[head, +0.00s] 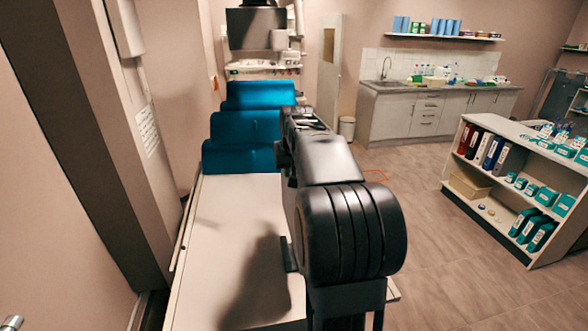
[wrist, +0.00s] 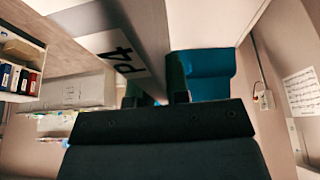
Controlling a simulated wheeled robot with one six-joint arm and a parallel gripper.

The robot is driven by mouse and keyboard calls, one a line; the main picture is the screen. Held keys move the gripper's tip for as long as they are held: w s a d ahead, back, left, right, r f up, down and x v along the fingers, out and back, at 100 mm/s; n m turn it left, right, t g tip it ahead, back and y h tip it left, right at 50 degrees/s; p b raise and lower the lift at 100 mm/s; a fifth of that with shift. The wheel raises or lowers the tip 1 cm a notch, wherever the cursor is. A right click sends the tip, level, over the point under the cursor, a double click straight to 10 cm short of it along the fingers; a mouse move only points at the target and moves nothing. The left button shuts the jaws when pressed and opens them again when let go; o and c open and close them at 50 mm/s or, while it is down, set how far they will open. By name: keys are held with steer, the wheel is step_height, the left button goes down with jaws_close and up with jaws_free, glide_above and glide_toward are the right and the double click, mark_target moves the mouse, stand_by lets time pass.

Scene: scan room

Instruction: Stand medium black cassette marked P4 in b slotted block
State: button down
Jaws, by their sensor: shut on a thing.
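In the wrist view a flat dark grey cassette (wrist: 143,22) juts out from my gripper (wrist: 155,96). Its white label reads P4 and appears upside down. The two fingers are closed on the cassette's near end, and it is held in the air. In the head view my arm covers the middle of the picture, and the gripper and cassette cannot be made out clearly at its far end. I cannot pick out the b slotted block in either view. A small dark piece shows beside my arm over the white table; I cannot tell what it is.
A long white table (head: 225,225) lies under my arm, with bare surface on its left. Blue cushions (head: 245,127) stand at its far end. A shelf unit (head: 535,160) with binders and teal boxes is at right. A sink counter (head: 425,92) runs along the back wall.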

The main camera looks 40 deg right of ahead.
steer(key=shift+f+b, duration=2.15)
steer(key=shift+f, duration=0.45)
steer(key=shift+s+f, duration=0.1)
steer(key=shift+f, duration=0.2)
steer(key=shift+f+b, duration=1.8)
steer(key=shift+f, duration=0.25)
steer(key=shift+f, duration=0.2)
steer(key=c, duration=1.1)
jaws_free()
steer(key=shift+o, duration=0.4)
steer(key=shift+s+f, duration=0.1)
steer(key=shift+f, duration=0.05)
steer(key=v, duration=1.4)
